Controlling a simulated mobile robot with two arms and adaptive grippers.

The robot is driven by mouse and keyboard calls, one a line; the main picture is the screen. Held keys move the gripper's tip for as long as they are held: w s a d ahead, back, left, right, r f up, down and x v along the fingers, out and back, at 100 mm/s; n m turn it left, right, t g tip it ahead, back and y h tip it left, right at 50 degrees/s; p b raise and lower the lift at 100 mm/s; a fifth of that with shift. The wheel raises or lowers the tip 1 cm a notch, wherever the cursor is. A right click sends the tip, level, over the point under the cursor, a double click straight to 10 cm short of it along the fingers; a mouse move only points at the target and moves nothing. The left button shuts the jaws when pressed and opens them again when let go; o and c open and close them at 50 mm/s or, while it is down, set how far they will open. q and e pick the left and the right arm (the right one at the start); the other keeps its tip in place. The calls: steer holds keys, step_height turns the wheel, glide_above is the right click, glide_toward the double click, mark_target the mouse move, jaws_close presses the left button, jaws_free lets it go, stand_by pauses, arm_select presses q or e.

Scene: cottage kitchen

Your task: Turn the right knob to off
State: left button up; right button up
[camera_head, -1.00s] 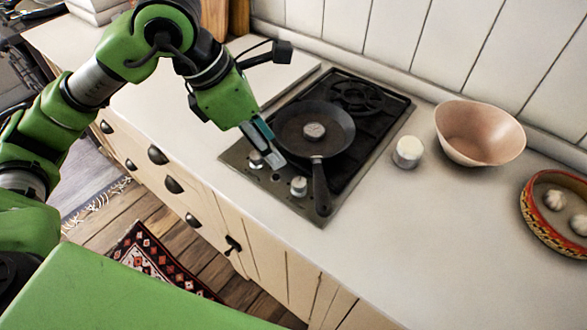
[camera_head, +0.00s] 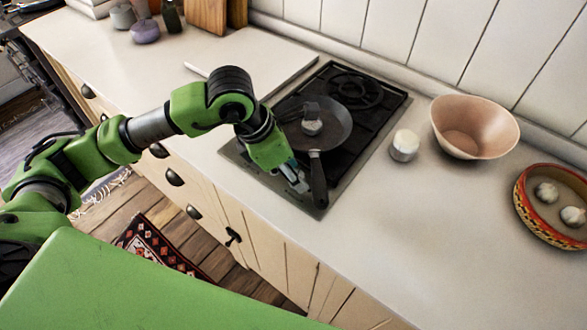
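My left gripper (camera_head: 298,180) points down at the front edge of the black stove (camera_head: 340,178), where the right knob is. Its fingertips cover that knob, so I cannot see how the knob is turned or whether the fingers touch it. I cannot tell how far the fingers are apart. The left knob is hidden behind the wrist of my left arm. My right gripper is not in view.
A dark frying pan (camera_head: 338,124) sits on the stove, its handle pointing toward the front just right of my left gripper.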

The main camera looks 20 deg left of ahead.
arm_select(q)
jaws_close()
steer(key=shift+f+b, duration=0.15)
steer(key=shift+b, duration=0.3)
steer(key=m+b, duration=0.2)
steer(key=b, duration=0.1)
steer(key=shift+w+a+f+m+g+h, duration=0.1)
steer(key=shift+w+f+m+g+h, duration=0.05)
steer(key=shift+m+g+h, duration=0.25)
steer(key=shift+r+m+g+b, duration=0.25)
steer(key=shift+m+g+b, duration=0.15)
steer(key=shift+m+b, duration=0.45)
steer(key=shift+r, duration=0.1)
jaws_free()
